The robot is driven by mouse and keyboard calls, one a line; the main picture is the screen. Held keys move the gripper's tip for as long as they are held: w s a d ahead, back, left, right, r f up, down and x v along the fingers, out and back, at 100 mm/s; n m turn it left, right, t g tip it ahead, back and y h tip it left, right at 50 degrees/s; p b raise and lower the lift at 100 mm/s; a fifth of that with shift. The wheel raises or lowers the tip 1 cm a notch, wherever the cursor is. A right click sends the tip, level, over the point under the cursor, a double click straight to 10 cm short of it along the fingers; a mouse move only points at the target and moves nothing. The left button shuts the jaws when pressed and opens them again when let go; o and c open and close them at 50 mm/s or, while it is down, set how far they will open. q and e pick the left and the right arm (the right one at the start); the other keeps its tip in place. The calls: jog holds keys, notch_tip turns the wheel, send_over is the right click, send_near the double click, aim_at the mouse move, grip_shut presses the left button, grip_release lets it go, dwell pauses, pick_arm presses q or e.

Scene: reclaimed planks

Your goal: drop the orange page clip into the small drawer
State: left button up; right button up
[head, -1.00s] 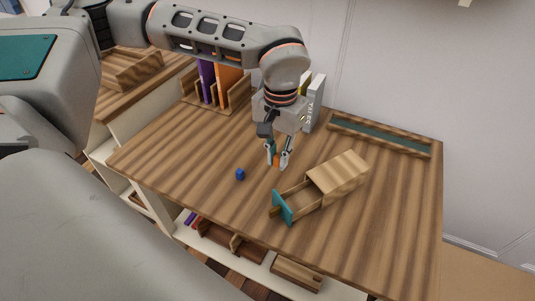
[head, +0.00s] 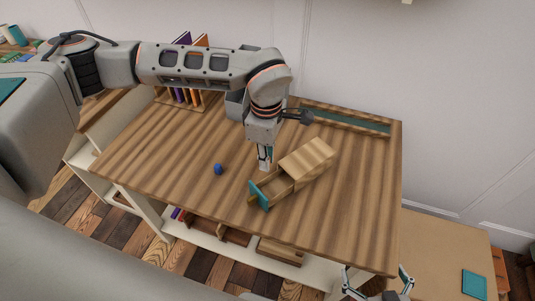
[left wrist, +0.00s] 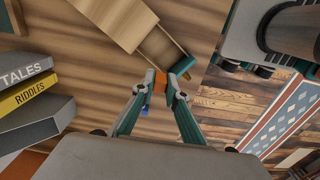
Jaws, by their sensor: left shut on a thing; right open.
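The orange page clip (left wrist: 160,82) is held between the fingertips of my left gripper (left wrist: 160,92), seen in the left wrist view. In the head view my left gripper (head: 264,168) points down close beside the small drawer, and the clip is hard to make out there. The small drawer (head: 273,187) is pulled out of its wooden box (head: 308,157) and has a teal front (head: 260,195). In the left wrist view the drawer (left wrist: 161,46) lies just beyond the clip. I cannot tell the clip's height over it. My right gripper (head: 377,277) is open and empty at the bottom edge.
A small blue object (head: 218,169) lies on the table left of the drawer. A book rack (head: 185,97) stands at the back left, and a long green-lined tray (head: 345,119) at the back. The table (head: 335,220) is clear at front right.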

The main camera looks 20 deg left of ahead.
pick_arm(q)
jog(key=shift+d+f+n, duration=0.1)
jog(key=shift+d+n, duration=0.1)
jog(key=shift+n, duration=0.1)
jog(key=shift+f+b, duration=1.8)
jog(key=shift+f, duration=1.2)
jog(key=o, duration=0.8)
jog(key=shift+r, duration=0.1)
notch_tip(320, 180, up, 12)
jog(key=shift+f, duration=0.1)
